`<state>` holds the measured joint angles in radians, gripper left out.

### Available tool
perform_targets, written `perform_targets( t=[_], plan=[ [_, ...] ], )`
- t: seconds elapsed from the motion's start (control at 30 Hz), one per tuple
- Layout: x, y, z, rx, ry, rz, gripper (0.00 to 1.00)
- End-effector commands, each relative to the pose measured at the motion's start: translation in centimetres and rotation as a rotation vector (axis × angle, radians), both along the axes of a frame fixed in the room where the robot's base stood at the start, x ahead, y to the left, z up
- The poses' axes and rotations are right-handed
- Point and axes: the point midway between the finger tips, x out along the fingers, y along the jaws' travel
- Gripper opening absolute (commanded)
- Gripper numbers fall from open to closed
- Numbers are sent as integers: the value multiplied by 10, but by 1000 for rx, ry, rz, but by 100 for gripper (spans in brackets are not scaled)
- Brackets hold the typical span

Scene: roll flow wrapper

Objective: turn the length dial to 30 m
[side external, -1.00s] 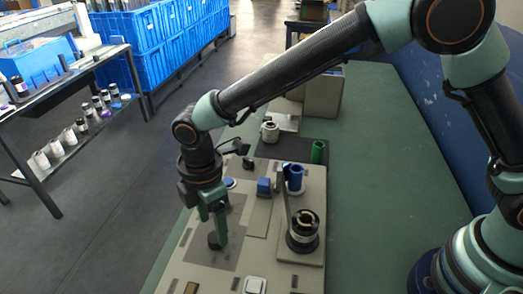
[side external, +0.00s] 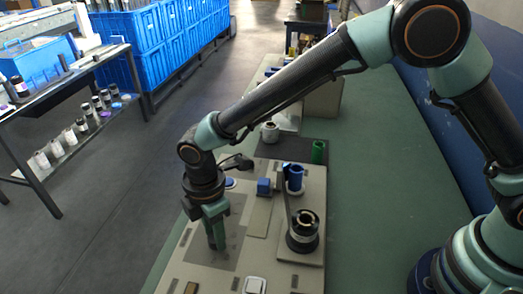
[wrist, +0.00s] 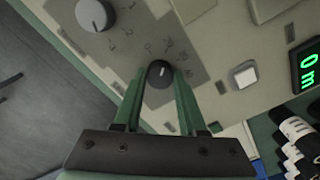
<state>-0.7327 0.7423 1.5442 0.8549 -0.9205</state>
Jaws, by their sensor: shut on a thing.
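A dark round dial (wrist: 159,73) with a white pointer line sits on the beige panel in the wrist view, between my gripper's fingertips. The pointer aims up and slightly right in that view. A larger grey dial (wrist: 95,14) stands at the upper left of the wrist view. A display (wrist: 308,63) shows "0 m" in green.
A white square button (wrist: 243,72) lies right of the dark dial. Green bench top is clear at right.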

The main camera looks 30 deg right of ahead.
Motion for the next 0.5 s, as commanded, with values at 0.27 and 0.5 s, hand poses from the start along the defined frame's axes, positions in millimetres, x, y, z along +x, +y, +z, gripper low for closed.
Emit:
perform_targets(
  t=[0.27,0.5],
  plan=[
    [0,0,1,0,0,-93,0],
    [0,0,1,0,0,-272,0]
  ],
)
